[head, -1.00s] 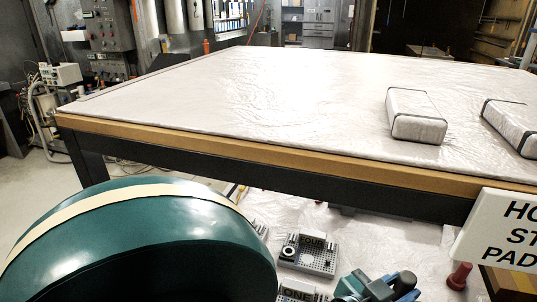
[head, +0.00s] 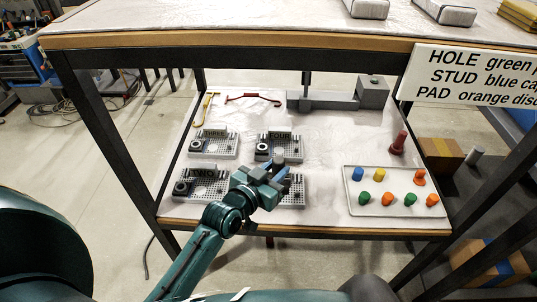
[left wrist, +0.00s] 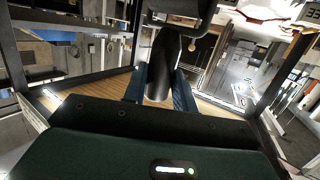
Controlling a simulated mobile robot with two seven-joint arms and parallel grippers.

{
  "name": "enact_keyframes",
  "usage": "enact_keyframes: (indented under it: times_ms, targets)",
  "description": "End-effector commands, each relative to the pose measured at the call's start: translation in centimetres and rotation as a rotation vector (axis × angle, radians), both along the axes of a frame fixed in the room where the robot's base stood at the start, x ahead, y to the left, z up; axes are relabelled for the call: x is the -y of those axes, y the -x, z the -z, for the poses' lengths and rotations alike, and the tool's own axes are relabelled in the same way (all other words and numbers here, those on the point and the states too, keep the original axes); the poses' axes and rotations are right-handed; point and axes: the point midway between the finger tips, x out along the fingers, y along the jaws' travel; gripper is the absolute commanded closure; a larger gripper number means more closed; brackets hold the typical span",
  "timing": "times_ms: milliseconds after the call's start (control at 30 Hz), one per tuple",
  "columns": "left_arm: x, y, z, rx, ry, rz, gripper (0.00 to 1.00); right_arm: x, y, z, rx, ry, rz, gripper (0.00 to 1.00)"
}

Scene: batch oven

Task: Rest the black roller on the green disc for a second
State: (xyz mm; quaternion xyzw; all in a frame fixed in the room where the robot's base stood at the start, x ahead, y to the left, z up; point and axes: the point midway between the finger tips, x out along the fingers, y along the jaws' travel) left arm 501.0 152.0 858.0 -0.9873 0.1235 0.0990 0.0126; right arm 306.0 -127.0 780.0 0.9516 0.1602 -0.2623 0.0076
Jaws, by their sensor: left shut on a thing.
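My left gripper (head: 275,180) is over the front panels on the lower shelf. In the left wrist view it (left wrist: 160,92) is shut on a long black rounded thing, which looks like the black roller (left wrist: 165,65). The arm and gripper hide most of the roller in the head view. I cannot make out a green disc; the gripper covers much of the front middle panel (head: 293,190). Other grey panels with black rings stand at the front left (head: 205,190), back left (head: 213,150) and back middle (head: 281,153). My right gripper is not in view.
A white tray (head: 390,212) with blue, yellow, green and orange pieces lies at right. A dark red peg (head: 399,142) stands behind it. A grey fixture (head: 325,102) is at the back. The upper table (head: 230,38) and a sign (head: 468,75) overhang the shelf.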

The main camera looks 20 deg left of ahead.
Motion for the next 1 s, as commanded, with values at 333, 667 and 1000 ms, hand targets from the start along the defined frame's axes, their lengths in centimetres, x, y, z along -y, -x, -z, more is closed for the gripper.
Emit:
enact_keyframes:
  times_ms: [333, 667, 1000]
  targets:
    - [-1.2, -4.8, 1.7, 0.003, 0.001, 0.015, 1.00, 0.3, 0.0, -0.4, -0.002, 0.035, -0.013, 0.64]
    - [-1.2, -4.7, 1.7, 0.003, 0.001, 0.017, 1.00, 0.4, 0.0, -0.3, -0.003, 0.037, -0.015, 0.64]
    - [-1.3, -4.7, 3.0, 0.002, 0.002, 0.025, 1.00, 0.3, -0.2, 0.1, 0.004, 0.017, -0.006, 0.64]
